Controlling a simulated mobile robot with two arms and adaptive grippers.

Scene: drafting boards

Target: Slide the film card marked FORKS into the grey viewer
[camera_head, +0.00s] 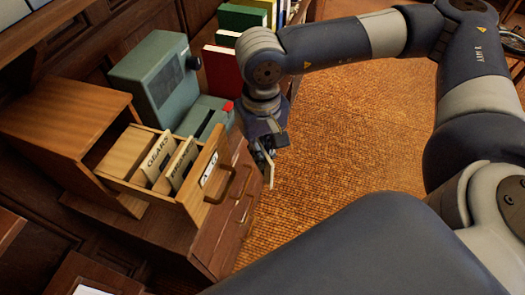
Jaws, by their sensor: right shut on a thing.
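The grey viewer (146,62) stands on the wooden cabinet, with a screen on its front. Its lower base (202,113) has a dark slot on top and a red knob at the right. My right gripper (265,150) is right of the viewer base, beyond the cabinet edge and apart from the viewer. It is shut on a thin pale card (269,172), mostly hidden by the fingers; its marking cannot be read. In the open drawer (127,152) stand a card marked GEARS (158,158) and a second card (181,165) with blurred lettering. My left gripper is not in view.
The drawer juts from a wooden box (65,122), its front with a label and handle facing right. Books, including a red one (222,72), stand behind the viewer. Open woven carpet (345,130) lies right of the cabinet (222,236).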

